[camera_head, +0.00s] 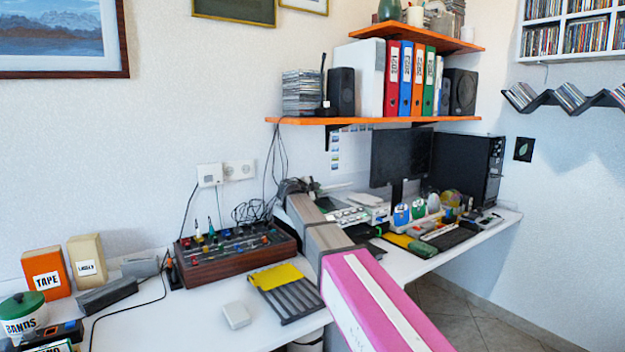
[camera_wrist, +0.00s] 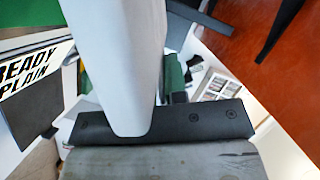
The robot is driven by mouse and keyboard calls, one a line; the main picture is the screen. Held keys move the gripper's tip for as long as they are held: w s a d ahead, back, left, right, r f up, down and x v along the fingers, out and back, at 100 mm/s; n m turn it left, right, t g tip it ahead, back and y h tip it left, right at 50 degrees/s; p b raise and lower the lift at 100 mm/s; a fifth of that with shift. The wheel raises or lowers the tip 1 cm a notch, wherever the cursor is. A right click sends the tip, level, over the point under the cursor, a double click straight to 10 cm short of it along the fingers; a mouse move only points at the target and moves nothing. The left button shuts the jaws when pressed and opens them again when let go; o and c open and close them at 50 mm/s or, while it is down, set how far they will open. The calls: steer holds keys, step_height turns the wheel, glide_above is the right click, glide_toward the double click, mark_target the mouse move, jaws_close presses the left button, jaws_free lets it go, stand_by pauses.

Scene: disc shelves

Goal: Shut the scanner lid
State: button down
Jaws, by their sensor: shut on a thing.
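My arm reaches from the front right towards the back of the desk, and my gripper (camera_head: 291,187) is a small dark shape near the wall, below the orange shelf. In the wrist view a pale grey slab (camera_wrist: 118,60) runs down from the top to the dark bar of my gripper (camera_wrist: 165,122). It looks like the scanner lid seen nearly edge-on, though I cannot be sure. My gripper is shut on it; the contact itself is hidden. In the head view my arm covers part of the back of the desk, and I cannot clearly pick out the scanner.
A knob-covered wooden box (camera_head: 236,253) stands left of my arm, beside loose cables. A monitor (camera_head: 401,156) and black computer tower (camera_head: 467,165) stand to the right. The orange shelf (camera_head: 375,121) hangs above. Bare desk (camera_head: 180,315) lies at the front left.

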steer(key=f, duration=0.2)
steer(key=s+f, duration=0.1)
steer(key=f, duration=0.1)
steer(key=d+f, duration=0.1)
steer(key=f, duration=0.1)
steer(key=shift+s, duration=0.4)
steer(key=shift+d+f, duration=0.1)
steer(key=shift+f, duration=0.7)
steer(key=c, duration=1.3)
jaws_free()
steer(key=shift+v, duration=5.4)
